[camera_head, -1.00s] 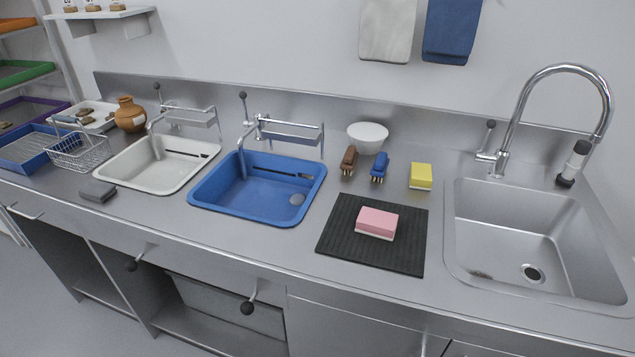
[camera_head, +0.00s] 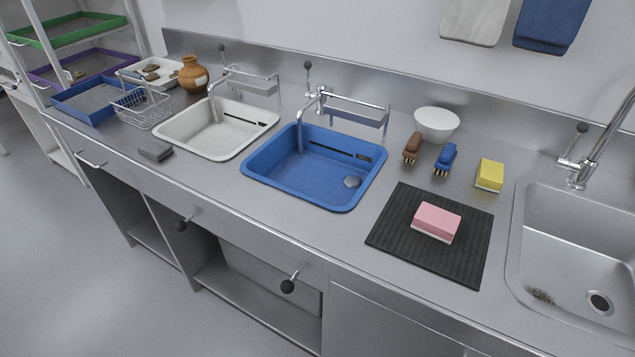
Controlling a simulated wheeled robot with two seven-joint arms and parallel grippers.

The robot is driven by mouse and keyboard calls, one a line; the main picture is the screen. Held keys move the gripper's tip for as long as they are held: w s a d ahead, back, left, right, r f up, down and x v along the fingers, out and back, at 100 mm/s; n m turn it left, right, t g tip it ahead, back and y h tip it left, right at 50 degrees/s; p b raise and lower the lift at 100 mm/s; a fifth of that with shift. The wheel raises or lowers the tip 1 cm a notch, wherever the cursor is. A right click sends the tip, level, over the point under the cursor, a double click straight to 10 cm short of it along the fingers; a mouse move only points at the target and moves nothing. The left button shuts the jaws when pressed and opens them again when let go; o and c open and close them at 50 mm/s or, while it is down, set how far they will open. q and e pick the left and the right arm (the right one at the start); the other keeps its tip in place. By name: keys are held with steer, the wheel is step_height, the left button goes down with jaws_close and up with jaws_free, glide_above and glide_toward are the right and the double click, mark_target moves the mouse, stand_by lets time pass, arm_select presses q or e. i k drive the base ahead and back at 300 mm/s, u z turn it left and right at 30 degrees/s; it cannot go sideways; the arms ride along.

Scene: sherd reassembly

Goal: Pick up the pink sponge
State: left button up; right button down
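The pink sponge (camera_head: 437,220) is a small block with a pink top and a pale lower layer. It lies flat on a black ribbed mat (camera_head: 398,243) on the steel counter, right of the blue basin. Nothing covers it. Neither of my grippers shows in the head view.
A blue basin (camera_head: 265,165) and a white basin (camera_head: 170,135) sit to the left, a steel sink (camera_head: 522,235) to the right. Behind the mat are a brown brush (camera_head: 412,147), a blue brush (camera_head: 446,158), a yellow sponge (camera_head: 490,174) and a white bowl (camera_head: 437,123).

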mark_target(434, 221)
steer(key=u, duration=1.2)
steer(key=k, duration=0.9)
steer(key=z, duration=1.05)
